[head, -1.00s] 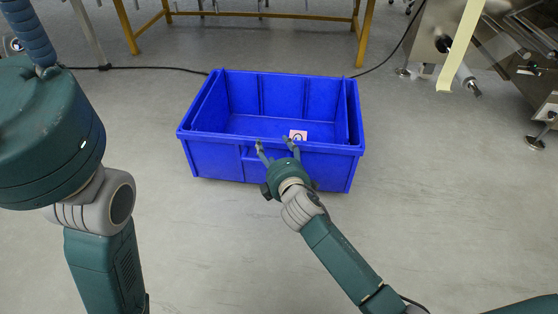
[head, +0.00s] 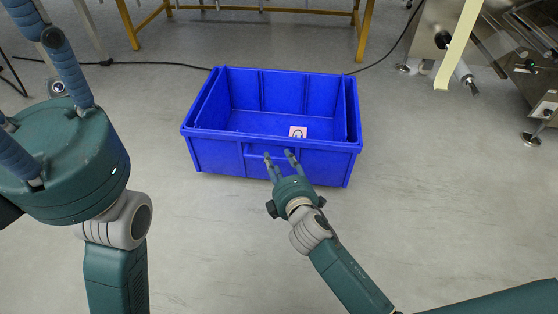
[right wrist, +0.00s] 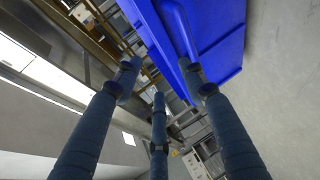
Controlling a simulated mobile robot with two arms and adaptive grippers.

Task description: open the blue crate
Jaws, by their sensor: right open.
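The blue crate (head: 215,156) stands upright on the floor with its top open, showing its inside. Narrow blue panels lie along its left and right sides. My left gripper (head: 38,95) is at the left, fingers spread and empty, away from the crate.
A yellow-framed table (head: 250,12) stands behind the crate, with a black cable (head: 150,64) on the floor. Steel machinery (head: 500,50) stands at the back right.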

